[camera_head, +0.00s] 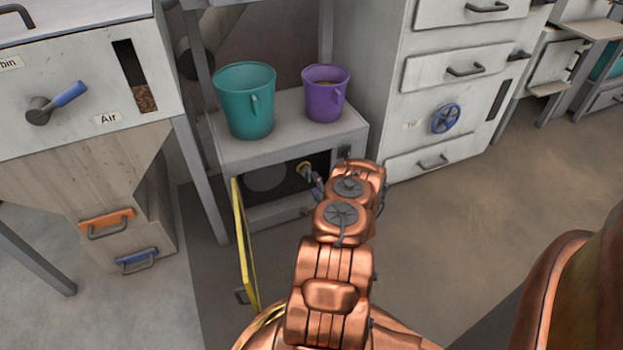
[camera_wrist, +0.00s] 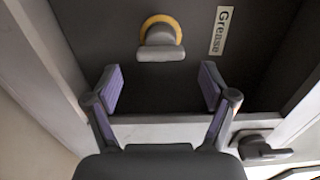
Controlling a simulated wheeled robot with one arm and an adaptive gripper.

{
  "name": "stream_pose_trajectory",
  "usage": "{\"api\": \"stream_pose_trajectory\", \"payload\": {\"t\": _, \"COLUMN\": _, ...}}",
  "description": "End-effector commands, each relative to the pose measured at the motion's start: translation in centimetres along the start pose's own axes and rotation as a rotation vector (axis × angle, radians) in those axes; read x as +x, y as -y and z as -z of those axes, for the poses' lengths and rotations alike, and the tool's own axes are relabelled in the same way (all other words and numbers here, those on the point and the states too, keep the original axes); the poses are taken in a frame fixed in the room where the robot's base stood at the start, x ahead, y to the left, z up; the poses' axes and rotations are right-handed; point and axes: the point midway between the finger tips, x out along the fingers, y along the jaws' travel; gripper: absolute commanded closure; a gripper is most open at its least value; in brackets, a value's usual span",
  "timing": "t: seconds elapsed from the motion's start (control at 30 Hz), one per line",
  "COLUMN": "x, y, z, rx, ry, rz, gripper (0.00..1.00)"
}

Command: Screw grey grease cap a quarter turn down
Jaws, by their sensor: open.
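The grey grease cap (camera_wrist: 160,42) sits in the upper middle of the wrist view, with a bar-shaped grip and a yellow ring (camera_wrist: 163,20) around its back. A "Grease" label (camera_wrist: 221,30) is to its right. My gripper (camera_wrist: 160,90) is open and empty. Its two purple-padded fingers point toward the cap, apart from it, one to either side below it in the picture. My arm hides part of that compartment.
A yellow-edged door (camera_head: 244,245) stands open left of my arm. A teal bucket (camera_head: 246,100) and a purple bucket (camera_head: 325,93) stand on the shelf (camera_head: 283,140) above. A dark latch handle (camera_wrist: 262,148) is at lower right in the wrist view.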

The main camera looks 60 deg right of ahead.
Motion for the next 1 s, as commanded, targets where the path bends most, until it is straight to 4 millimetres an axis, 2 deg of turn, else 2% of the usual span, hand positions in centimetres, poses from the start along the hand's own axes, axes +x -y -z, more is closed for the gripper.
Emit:
{"api": "stream_pose_trajectory", "payload": {"t": 0.2, "x": -4.2, "y": 0.0, "z": 0.2, "rx": 0.002, "ry": -0.004, "rz": -0.001, "gripper": 0.17}}
{"api": "stream_pose_trajectory", "payload": {"t": 0.4, "x": -6.6, "y": -0.1, "z": 0.1, "rx": 0.002, "ry": -0.002, "rz": -0.002, "gripper": 0.17}}
{"api": "stream_pose_trajectory", "payload": {"t": 0.6, "x": -7.4, "y": 0.0, "z": 0.0, "rx": 0.000, "ry": 0.000, "rz": 0.001, "gripper": 0.17}}
{"api": "stream_pose_trajectory", "payload": {"t": 1.0, "x": -7.4, "y": 0.1, "z": 0.0, "rx": -0.001, "ry": 0.001, "rz": 0.002, "gripper": 0.17}}
